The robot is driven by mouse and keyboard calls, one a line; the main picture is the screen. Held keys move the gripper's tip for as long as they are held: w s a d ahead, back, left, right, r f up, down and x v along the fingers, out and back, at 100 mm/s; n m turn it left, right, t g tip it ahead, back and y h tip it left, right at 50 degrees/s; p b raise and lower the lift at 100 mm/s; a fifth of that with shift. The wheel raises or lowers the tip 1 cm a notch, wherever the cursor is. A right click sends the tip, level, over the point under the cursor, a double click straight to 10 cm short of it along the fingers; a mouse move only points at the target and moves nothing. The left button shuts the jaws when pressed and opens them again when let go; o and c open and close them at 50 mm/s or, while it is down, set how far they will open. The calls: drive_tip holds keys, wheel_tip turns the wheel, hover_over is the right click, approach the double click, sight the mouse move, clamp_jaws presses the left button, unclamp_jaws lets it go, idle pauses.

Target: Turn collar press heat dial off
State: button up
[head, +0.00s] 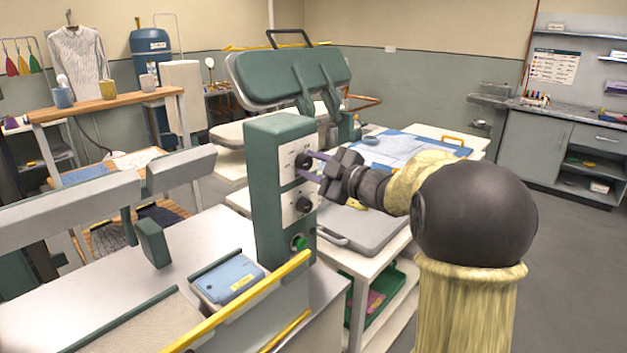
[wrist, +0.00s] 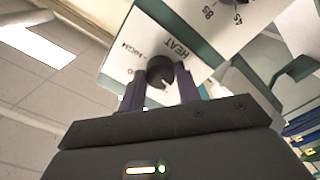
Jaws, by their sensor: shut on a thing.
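The heat dial (wrist: 160,70) is a round black knob on a white plate marked HEAT and HIGH in the wrist view. A pale pointer mark shows on its edge, near the bottom of that picture, away from HIGH; an off mark is not readable. In the head view it is the upper dial (head: 302,160) on the green control box (head: 268,205). My gripper (head: 311,166) reaches it from the right. In the wrist view, the purple fingers of my gripper (wrist: 161,84) are shut on the dial, one on each side.
A second black dial (head: 303,205) and a green button (head: 299,242) sit lower on the box. The padded green press head (head: 290,78) is raised behind. A grey board (head: 365,228) lies on the white table below my wrist. A yellow rail (head: 240,300) crosses the front.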

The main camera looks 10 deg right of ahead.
drive_tip(key=shift+f+n+b, duration=0.1)
drive_tip(key=shift+n+b, duration=0.75)
drive_tip(key=shift+n, duration=0.15)
drive_tip(key=o, duration=1)
drive_tip(key=b+v, duration=0.1)
drive_tip(key=v, duration=1.6)
drive_tip(key=shift+s+d+b, duration=0.15)
drive_tip(key=shift+b, duration=0.15)
